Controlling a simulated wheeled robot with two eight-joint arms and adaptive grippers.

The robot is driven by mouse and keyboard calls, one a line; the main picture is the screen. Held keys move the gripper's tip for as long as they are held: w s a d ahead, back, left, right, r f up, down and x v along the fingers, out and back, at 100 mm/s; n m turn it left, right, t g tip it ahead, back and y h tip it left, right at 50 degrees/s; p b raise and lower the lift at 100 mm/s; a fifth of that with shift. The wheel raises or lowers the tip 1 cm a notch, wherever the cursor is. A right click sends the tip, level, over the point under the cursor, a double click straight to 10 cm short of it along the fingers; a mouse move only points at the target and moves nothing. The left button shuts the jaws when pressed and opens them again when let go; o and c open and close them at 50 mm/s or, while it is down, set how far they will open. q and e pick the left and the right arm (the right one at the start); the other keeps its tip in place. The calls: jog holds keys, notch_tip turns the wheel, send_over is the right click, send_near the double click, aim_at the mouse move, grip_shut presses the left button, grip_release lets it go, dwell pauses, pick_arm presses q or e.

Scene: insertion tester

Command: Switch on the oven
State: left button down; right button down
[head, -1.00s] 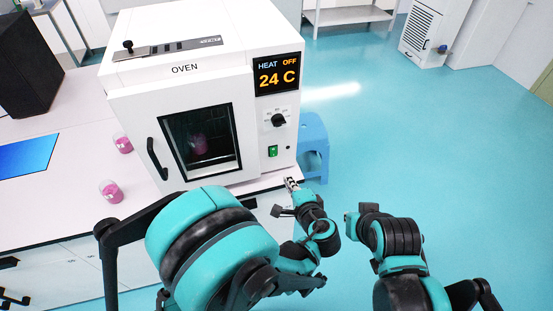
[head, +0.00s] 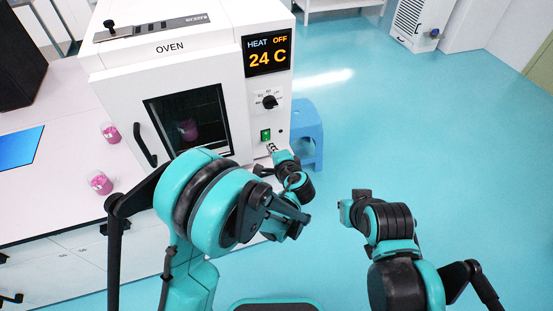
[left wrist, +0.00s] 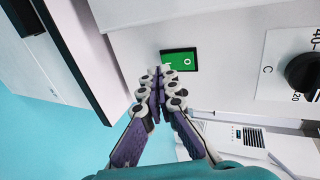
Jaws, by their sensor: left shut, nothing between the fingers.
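The white oven (head: 115,82) stands on the bench with its door closed. Its display (head: 267,52) reads HEAT OFF and 24 C. A black dial (head: 269,102) sits below the display, and a green switch (head: 265,135) is under the dial. The green switch (left wrist: 180,60) also shows in the left wrist view, just beyond my fingertips. My left gripper (head: 272,149) is shut and empty, just below the switch; the left wrist view shows its fingertips (left wrist: 158,75) together near the switch's lower edge. I cannot tell whether they touch it. My right arm is at the lower right; its fingers do not show.
A pink-filled beaker (head: 188,129) is seen through the oven window. Two more beakers, one (head: 111,132) behind the other (head: 100,182), stand on the bench left of the oven. A blue stool (head: 306,135) is right of the oven. The floor further right is clear.

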aim_at(266, 137)
pick_arm(q)
jog(key=shift+w+a+f, duration=0.1)
jog(key=shift+w+a, duration=0.1)
jog(key=shift+w, duration=0.35)
jog(key=shift+w+a+f, duration=0.1)
jog(key=shift+w+a, duration=0.05)
jog(key=shift+w, duration=0.35)
jog(key=shift+r, duration=0.1)
jog(key=shift+w+a+f+b, duration=0.15)
jog(key=shift+w+f+b, duration=0.25)
jog(key=shift+b, duration=0.35)
jog(key=shift+r, duration=0.2)
jog(key=shift+r+p, duration=0.1)
jog(key=shift+p, duration=0.2)
jog(key=shift+r+p, duration=0.45)
jog(key=shift+r, duration=0.25)
jog(key=shift+s, duration=0.1)
